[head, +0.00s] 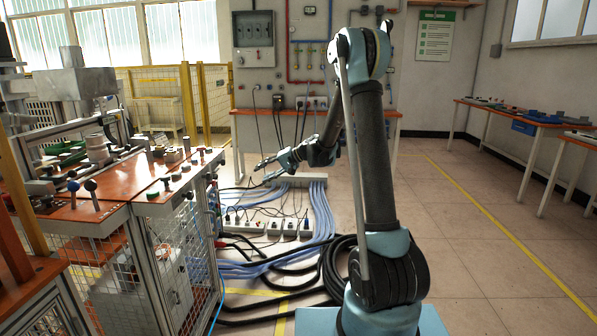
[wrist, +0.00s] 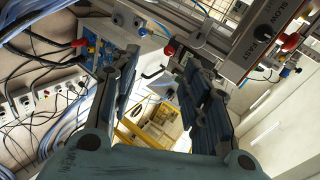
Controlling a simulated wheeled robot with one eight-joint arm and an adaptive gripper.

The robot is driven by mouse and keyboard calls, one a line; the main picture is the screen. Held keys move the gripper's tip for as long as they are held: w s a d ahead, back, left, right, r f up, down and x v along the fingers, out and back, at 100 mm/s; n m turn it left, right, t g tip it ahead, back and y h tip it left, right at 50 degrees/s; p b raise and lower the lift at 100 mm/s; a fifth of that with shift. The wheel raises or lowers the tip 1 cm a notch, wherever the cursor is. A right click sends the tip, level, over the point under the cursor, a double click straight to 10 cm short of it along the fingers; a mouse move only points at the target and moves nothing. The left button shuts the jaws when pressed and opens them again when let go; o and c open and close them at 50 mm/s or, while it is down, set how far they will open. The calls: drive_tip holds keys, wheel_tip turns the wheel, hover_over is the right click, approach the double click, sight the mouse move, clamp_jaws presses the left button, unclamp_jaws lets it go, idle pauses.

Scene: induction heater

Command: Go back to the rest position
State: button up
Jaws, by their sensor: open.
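My gripper (head: 266,164) is at the end of my teal and dark arm, in the middle of the head view. It is held out to the left, level, with its tips toward the left workbench. In the wrist view its two dark padded fingers (wrist: 165,88) stand apart, and I see nothing between them but the background. It appears empty and clear of the bench. Much of my arm's upright link shows in the foreground of the head view.
A workbench (head: 110,190) with knobs and fixtures stands at left. Cables (head: 320,215) and power strips (head: 272,229) lie on the floor. A control panel (wrist: 262,35) marked SLOW and FAST is at upper right in the wrist view. Floor at right (head: 480,225) is clear.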

drive_tip(key=s+d+r+h, duration=0.3)
drive_tip(key=s+d, duration=0.5)
drive_tip(key=s, duration=0.3)
drive_tip(key=s+d+r+h, duration=0.3)
drive_tip(key=s+d, duration=0.6)
drive_tip(key=s, duration=0.2)
drive_tip(key=s+d+f+h, duration=0.3)
drive_tip(key=s+d+f, duration=0.2)
drive_tip(key=s+d, duration=0.3)
drive_tip(key=s+d+f+h, duration=0.3)
drive_tip(key=s+d+f, duration=0.2)
drive_tip(key=s, duration=1.1)
drive_tip(key=d, duration=0.3)
drive_tip(key=shift+d, duration=0.2)
drive_tip(key=shift+f, duration=0.1)
drive_tip(key=shift+c, duration=1.2)
